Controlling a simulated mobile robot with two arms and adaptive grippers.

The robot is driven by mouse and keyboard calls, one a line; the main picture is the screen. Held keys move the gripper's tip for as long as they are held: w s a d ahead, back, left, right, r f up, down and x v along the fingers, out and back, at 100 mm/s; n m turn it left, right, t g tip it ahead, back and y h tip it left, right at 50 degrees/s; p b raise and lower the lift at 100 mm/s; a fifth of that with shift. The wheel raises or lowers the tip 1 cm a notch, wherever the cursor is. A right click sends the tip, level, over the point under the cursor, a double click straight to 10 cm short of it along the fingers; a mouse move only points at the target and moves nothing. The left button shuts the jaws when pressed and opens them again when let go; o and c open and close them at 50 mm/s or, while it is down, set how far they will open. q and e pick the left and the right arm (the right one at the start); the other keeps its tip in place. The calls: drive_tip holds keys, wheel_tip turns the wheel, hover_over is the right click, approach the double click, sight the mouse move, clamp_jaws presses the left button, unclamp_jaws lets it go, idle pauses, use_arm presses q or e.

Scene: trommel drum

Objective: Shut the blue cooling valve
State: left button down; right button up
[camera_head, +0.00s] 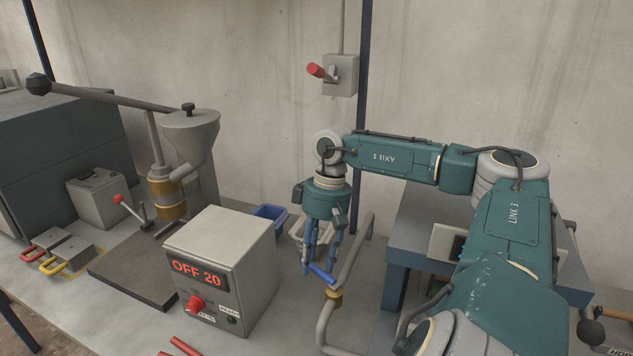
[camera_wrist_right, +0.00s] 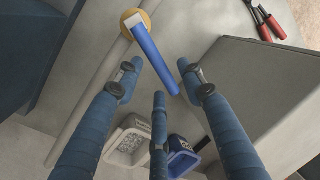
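The blue cooling valve lever (camera_head: 322,275) sits at a brass fitting (camera_head: 334,297) on a grey bent pipe (camera_head: 352,262). The lever (camera_wrist_right: 157,62) also shows in the right wrist view, running from the fitting (camera_wrist_right: 137,22) down and right, at an angle across the line of the pipe. My right gripper (camera_head: 316,262) points down just above the lever. Its three fingers are spread open, and in the wrist view (camera_wrist_right: 162,84) the lever lies between and beyond the fingertips. I cannot tell if any finger touches it. My left gripper is not in view.
A grey control box (camera_head: 222,262) reading "OFF 20", with a red knob (camera_head: 195,304), stands left of the gripper. A blue bin (camera_head: 270,214) and a white bin (camera_wrist_right: 125,146) are behind. Red-handled pliers (camera_head: 184,346) lie in front. A red-handled switch (camera_head: 340,75) is on the wall.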

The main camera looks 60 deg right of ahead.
wheel_tip(320, 180, up, 7)
drive_tip(key=d, duration=0.1)
drive_tip(key=shift+d+r, duration=0.15)
drive_tip(key=shift+d, duration=0.1)
drive_tip(key=shift+s, duration=0.15)
drive_tip(key=shift+c, duration=0.5)
